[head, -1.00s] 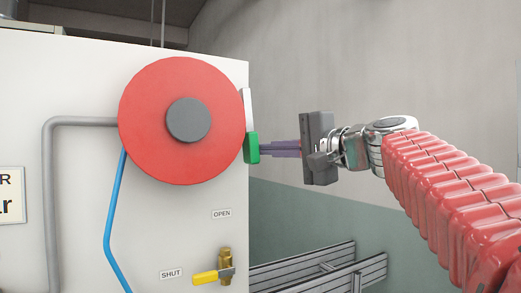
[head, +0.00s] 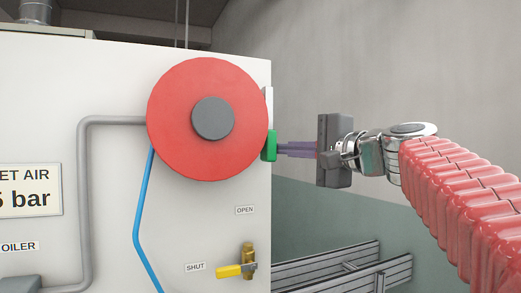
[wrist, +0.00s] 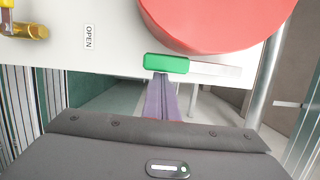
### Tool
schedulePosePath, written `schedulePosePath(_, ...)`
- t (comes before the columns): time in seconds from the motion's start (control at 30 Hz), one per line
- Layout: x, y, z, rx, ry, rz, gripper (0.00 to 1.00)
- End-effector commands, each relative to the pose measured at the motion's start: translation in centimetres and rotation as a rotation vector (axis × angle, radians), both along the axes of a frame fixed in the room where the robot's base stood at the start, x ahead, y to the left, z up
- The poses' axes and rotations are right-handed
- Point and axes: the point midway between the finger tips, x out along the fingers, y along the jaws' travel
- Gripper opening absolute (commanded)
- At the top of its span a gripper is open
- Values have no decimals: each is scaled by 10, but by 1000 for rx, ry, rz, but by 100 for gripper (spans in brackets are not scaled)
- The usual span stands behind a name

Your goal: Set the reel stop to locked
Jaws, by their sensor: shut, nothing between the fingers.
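The reel (head: 180,120) is a large red disc with a dark grey hub on the white cabinet front. A green piece (head: 270,146), which looks like the reel stop's handle, shows at the reel's right edge. In the wrist view the green handle (wrist: 166,63) is joined to a pale metal bar (wrist: 215,69) running beside the reel. My gripper (head: 283,149) is shut, with its purple fingers pointing left at the handle. In the wrist view the fingertips (wrist: 161,76) are right at the handle's edge; whether they touch it I cannot tell. No lock label is readable.
A brass valve with a yellow lever (head: 230,271) sits below the reel, between the SHUT (head: 195,267) and OPEN (head: 245,210) labels. A blue hose (head: 137,230) and a grey pipe (head: 83,200) run down the cabinet. Metal rails (head: 330,268) stand at lower right.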

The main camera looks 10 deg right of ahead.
Motion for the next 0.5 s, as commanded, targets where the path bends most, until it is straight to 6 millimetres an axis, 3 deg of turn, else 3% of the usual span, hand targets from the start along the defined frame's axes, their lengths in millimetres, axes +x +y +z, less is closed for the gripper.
schedulePosePath(0.33,-1,1,0,0,1,5,0)
schedulePosePath(0.5,2,-9,-1,0,2,4,0)
